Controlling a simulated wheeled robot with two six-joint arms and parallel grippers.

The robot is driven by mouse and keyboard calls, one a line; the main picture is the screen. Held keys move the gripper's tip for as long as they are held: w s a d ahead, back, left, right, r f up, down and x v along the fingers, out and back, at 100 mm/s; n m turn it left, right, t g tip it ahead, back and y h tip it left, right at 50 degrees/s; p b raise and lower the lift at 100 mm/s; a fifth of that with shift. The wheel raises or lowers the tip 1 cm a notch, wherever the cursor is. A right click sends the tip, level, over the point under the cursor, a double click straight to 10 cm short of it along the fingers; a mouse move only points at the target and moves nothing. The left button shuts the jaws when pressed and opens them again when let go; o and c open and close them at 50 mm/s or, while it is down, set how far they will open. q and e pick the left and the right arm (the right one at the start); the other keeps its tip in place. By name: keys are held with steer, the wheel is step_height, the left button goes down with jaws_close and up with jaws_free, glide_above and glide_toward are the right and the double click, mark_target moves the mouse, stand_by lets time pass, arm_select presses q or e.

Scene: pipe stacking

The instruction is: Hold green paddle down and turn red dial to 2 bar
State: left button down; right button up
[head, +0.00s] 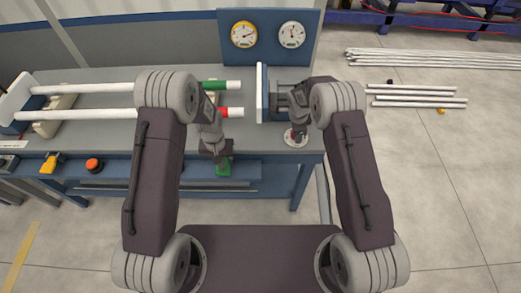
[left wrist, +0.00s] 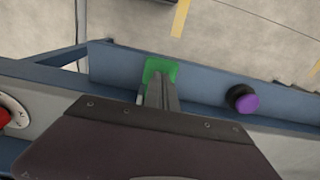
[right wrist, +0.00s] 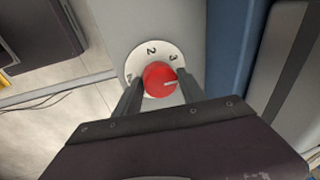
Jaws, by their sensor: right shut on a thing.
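The green paddle (head: 224,171) is on the front of the blue bench. My left gripper (head: 220,157) is at it, its fingers together over the paddle. The left wrist view shows the closed fingers (left wrist: 160,90) against the green paddle (left wrist: 161,66), partly covering it. The red dial (right wrist: 160,80) sits on a white numbered plate (right wrist: 150,50). My right gripper (right wrist: 157,97) is shut on the dial, one finger on each side. The dial's white mark points right, near the 3 side and away from the 2. In the head view my right gripper (head: 297,125) mostly hides the dial.
A yellow-rimmed gauge (head: 244,35) and a white gauge (head: 291,35) hang on the blue back panel. Loose pipes (head: 415,91) lie on the floor.

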arm_select(q)
steer(key=shift+f, duration=1.55)
arm_select(e)
steer(key=shift+w+r, duration=0.35)
steer(key=shift+w, duration=0.05)
arm_select(q)
steer(key=shift+f, duration=0.15)
arm_select(e)
steer(key=shift+o, duration=0.2)
arm_select(q)
steer(key=shift+s, duration=0.15)
arm_select(e)
steer(key=shift+s+n+t+y, duration=0.1)
steer(key=shift+n+t+y, duration=0.25)
steer(key=shift+n, duration=1.35)
steer(key=shift+c, duration=0.2)
steer(key=shift+o, duration=0.2)
steer(key=shift+n+y, duration=0.25)
steer(key=shift+n, duration=0.35)
arm_select(q)
steer(key=shift+d, duration=0.1)
arm_select(e)
steer(key=shift+n+y, duration=0.3)
steer(key=shift+n, duration=0.9)
steer(key=shift+c, duration=0.2)
